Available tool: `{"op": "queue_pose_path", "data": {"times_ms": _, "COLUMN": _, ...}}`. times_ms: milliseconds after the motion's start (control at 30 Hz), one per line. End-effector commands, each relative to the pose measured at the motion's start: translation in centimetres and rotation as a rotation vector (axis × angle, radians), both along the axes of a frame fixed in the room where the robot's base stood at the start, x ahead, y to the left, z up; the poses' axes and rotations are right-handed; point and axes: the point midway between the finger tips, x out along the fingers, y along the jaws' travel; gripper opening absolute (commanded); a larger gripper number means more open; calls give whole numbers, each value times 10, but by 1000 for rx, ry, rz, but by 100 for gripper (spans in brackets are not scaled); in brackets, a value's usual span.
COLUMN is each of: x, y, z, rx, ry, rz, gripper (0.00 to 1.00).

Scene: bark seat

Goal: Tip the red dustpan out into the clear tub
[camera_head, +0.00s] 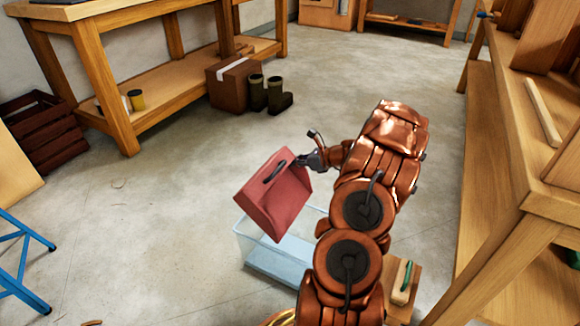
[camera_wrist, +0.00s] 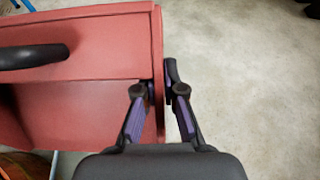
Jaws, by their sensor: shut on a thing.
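The red dustpan (camera_head: 275,195) is held in the air over the clear tub (camera_head: 240,245), tilted with its lower edge pointing down toward the tub. It has a black handle, and it also fills the left of the wrist view (camera_wrist: 80,105). My gripper (camera_head: 305,160) is shut on the dustpan's side wall near its upper right corner; in the wrist view the fingers (camera_wrist: 158,92) lie on either side of that wall. The tub stands on the floor, partly hidden by the dustpan and my arm. I cannot tell whether anything is in the dustpan.
A wooden workbench (camera_head: 170,75) stands at the back left, with a cardboard box (camera_head: 228,85) and dark boots (camera_head: 268,95) by it. Another bench (camera_head: 478,150) runs along the right. A green-handled brush (camera_head: 402,283) lies right of my arm. A blue stool (camera_head: 20,260) is at left.

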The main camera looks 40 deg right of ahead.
Motion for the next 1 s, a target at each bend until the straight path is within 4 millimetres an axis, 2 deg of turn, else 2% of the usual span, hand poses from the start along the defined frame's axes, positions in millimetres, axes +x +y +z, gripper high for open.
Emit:
{"op": "queue_pose_path", "data": {"times_ms": 600, "x": -36, "y": -11, "z": 10, "rx": 83, "ry": -271, "rz": -3, "gripper": 0}}
{"op": "queue_pose_path", "data": {"times_ms": 1000, "x": -46, "y": -14, "z": 13, "rx": 107, "ry": -347, "rz": -1, "gripper": 0}}
